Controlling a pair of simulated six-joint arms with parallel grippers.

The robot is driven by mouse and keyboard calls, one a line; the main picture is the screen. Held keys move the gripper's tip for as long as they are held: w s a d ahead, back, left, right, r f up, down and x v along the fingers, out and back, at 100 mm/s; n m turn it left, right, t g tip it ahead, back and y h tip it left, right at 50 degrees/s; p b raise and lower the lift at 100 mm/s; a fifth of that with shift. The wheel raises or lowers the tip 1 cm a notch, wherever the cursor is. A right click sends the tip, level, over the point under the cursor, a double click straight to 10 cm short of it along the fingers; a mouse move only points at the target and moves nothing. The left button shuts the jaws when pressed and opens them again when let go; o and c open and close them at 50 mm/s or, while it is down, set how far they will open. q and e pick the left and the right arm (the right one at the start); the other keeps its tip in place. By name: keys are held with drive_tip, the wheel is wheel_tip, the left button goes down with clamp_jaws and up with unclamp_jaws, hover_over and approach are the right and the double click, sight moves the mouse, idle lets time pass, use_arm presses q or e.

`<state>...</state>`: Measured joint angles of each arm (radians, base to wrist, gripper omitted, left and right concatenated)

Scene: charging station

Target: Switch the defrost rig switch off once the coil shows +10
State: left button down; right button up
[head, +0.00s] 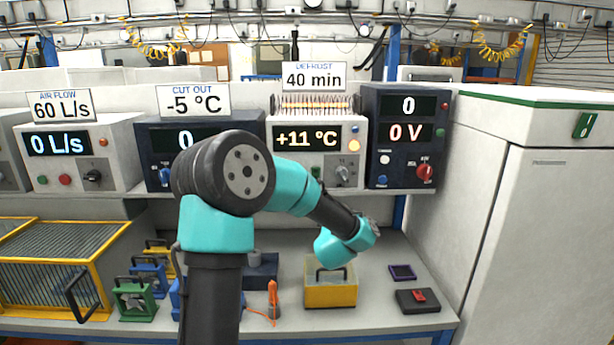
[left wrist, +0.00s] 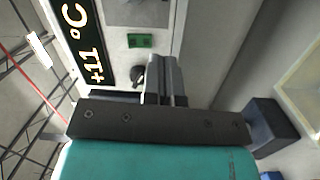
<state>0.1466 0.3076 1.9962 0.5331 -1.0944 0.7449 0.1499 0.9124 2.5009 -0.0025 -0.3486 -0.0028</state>
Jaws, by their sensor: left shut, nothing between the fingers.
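The defrost rig (head: 357,140) is a white box with a glowing coil on top, under a DEFROST 40 min sign (head: 314,76). Its display (head: 307,138) reads +11 °C and also fills the left of the left wrist view (left wrist: 84,45). A small green piece (left wrist: 139,41) is on its front below the display; it shows in the head view (head: 316,172). A dark round piece (left wrist: 137,75), perhaps the switch, is close beside my left gripper (left wrist: 165,62). The gripper is shut and empty; contact is unclear. In the head view my arm hides its fingers.
A dark blue unit (head: 373,110) with a red knob stands right of the rig. Another dark unit (head: 215,128) is at left, partly hidden. A white cabinet (head: 540,230) bounds the right.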

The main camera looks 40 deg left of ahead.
sight(316, 171)
use_arm(q)
drive_tip(key=s+a+r+n, duration=0.1)
drive_tip(key=s+a+r+n+y, duration=0.1)
drive_tip(key=s+a+r+n+g+y, duration=0.1)
drive_tip(key=r, duration=0.1)
drive_tip(key=shift+a, duration=0.1)
drive_tip(key=shift+w, duration=0.1)
drive_tip(key=x, duration=1.4)
drive_tip(key=shift+r, duration=0.15)
drive_tip(key=shift+a, duration=0.15)
